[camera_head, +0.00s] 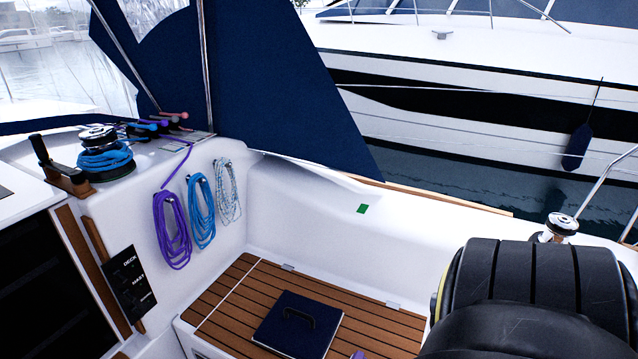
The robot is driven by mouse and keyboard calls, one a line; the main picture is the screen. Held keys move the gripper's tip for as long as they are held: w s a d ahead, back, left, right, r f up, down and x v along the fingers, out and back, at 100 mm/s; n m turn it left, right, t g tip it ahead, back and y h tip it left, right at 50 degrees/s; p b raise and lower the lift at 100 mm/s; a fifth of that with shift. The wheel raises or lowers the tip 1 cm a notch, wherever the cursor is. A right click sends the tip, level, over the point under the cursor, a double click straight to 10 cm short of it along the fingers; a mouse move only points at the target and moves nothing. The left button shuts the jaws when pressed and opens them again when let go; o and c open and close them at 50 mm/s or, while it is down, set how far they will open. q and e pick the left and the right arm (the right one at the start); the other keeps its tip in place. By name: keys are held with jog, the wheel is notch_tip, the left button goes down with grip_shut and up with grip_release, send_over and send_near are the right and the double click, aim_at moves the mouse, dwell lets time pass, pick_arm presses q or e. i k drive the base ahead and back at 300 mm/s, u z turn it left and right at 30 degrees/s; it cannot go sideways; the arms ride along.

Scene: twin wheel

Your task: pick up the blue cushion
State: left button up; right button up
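The blue cushion (298,325) is a flat, dark navy square with a black handle on top. It lies flat on the slatted wooden seat (235,290) at the bottom middle of the head view, with its near edge close to the bottom of the picture. Neither of my grippers shows in this view, and nothing is seen touching the cushion.
A large black ribbed form (535,280) fills the lower right; I cannot tell if it is mine. Purple (172,230) and blue (201,212) rope coils hang on the white wall at left. A winch (103,155) stands above.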

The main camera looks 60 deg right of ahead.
aim_at(297, 326)
jog(key=z, duration=0.15)
jog(key=i, duration=0.15)
jog(key=z, duration=1.6)
